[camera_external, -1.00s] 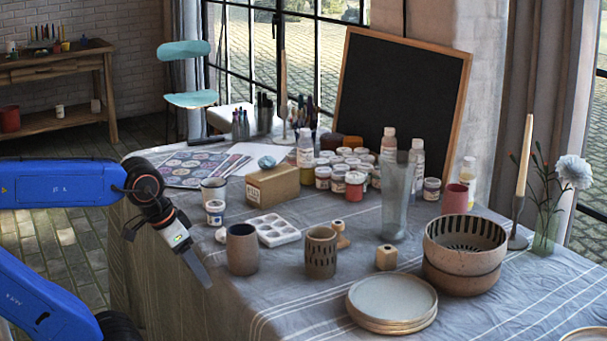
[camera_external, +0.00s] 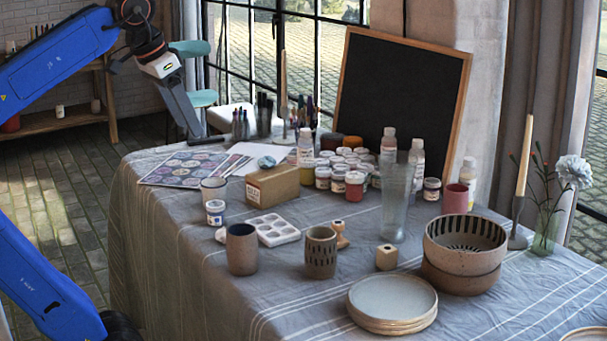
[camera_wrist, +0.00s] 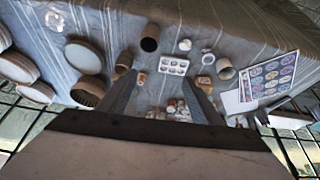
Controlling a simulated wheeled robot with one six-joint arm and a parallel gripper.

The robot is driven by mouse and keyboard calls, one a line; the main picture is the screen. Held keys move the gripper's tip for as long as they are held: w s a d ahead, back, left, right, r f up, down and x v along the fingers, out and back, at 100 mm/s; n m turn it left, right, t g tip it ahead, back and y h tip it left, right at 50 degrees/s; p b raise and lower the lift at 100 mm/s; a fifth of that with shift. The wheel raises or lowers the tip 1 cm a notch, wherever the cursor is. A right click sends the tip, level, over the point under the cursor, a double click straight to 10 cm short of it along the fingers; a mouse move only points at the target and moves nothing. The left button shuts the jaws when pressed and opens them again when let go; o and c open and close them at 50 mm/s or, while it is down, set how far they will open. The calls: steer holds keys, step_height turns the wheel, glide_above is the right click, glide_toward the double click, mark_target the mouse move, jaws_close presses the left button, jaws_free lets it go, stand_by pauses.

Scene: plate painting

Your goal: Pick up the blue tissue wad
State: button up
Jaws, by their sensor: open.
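The blue tissue wad (camera_external: 266,162) is a small, pale blue crumpled ball. In the external view it shows just above the back left top edge of the cardboard box (camera_external: 272,187); I cannot tell whether it rests on the box or behind it. My gripper (camera_external: 192,130) is raised at the back left end of the table, to the left of the wad and apart from it. In the wrist view my gripper (camera_wrist: 165,75) has its two fingers spread with nothing held between them. I cannot make out the wad in the wrist view.
A blackboard (camera_external: 400,100) leans behind.

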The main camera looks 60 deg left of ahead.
steer(key=w+a+r+n+g, duration=0.1)
steer(key=w+a+r+n, duration=0.15)
steer(key=w, duration=0.35)
steer(key=w+a+r+n+g, duration=0.1)
steer(key=w+a+n, duration=0.2)
steer(key=w, duration=0.3)
steer(key=n+g, duration=0.3)
steer(key=n, duration=0.9)
glide_above(267, 157)
step_height(267, 157, down, 22)
steer(key=shift+w+d+r, duration=0.1)
steer(key=shift+w+r, duration=0.05)
steer(key=shift+r, duration=0.05)
steer(key=shift+a+f, duration=0.15)
steer(key=shift+f, duration=1.2)
steer(key=shift+a+f, duration=0.1)
steer(key=shift+f, duration=1.2)
steer(key=c, duration=1.2)
steer(key=shift+c, duration=0.6)
